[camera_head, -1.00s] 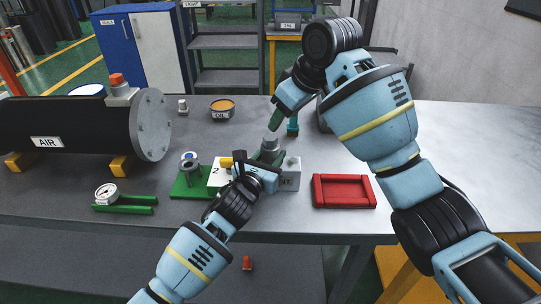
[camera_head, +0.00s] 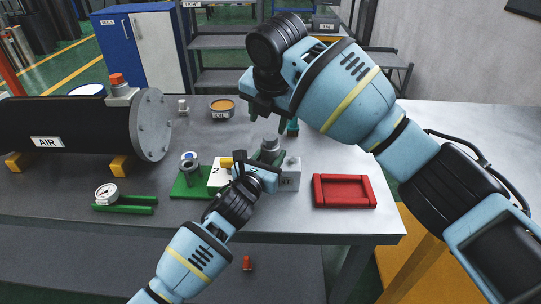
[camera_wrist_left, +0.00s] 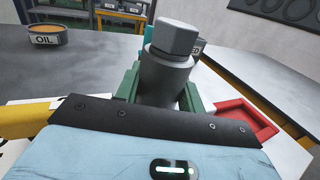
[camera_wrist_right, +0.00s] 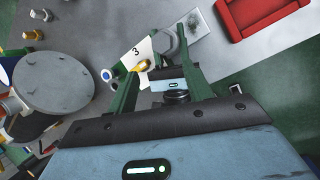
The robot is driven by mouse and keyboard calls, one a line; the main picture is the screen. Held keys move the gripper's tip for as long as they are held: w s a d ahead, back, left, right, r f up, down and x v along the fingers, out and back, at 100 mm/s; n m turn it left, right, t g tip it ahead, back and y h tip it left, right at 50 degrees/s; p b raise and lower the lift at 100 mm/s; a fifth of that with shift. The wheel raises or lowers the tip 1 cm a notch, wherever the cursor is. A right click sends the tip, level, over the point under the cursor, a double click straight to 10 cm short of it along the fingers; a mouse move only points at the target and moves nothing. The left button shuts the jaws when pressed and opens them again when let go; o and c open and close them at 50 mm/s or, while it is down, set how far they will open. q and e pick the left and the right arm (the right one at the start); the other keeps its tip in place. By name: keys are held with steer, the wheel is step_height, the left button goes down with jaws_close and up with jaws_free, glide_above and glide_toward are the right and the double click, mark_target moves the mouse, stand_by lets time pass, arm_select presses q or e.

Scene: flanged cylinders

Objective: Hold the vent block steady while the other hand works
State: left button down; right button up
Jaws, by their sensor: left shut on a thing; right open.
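The vent block (camera_head: 289,175) is a pale block on the grey bench, with a grey cylinder and hex cap (camera_head: 270,141) standing up from it. My left gripper (camera_head: 268,157) is shut on it, with its green fingers either side of the grey cylinder; the hex cap (camera_wrist_left: 178,37) rises above them in the left wrist view. My right gripper (camera_head: 268,122) is open and empty above and behind the cap. In the right wrist view its two green fingers (camera_wrist_right: 160,75) are apart, with the cap (camera_wrist_right: 170,42) showing beyond them. My grippers hide part of the block.
A red tray (camera_head: 344,206) lies to the right. A green base with a fitting (camera_head: 189,185) and a pressure gauge (camera_head: 107,193) are on the left. A black AIR tank (camera_head: 75,122) fills the far left. An oil tin (camera_head: 222,113) stands behind.

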mark_target(270, 139)
steer(key=n, duration=0.5)
steer(key=shift+w+d+f+h, duration=0.15)
steer(key=shift+d+f+h, duration=0.05)
steer(key=shift+h, duration=0.2)
steer(key=shift+x, duration=4)
steer(key=shift+w+r, duration=0.25)
steer(key=shift+w, duration=0.3)
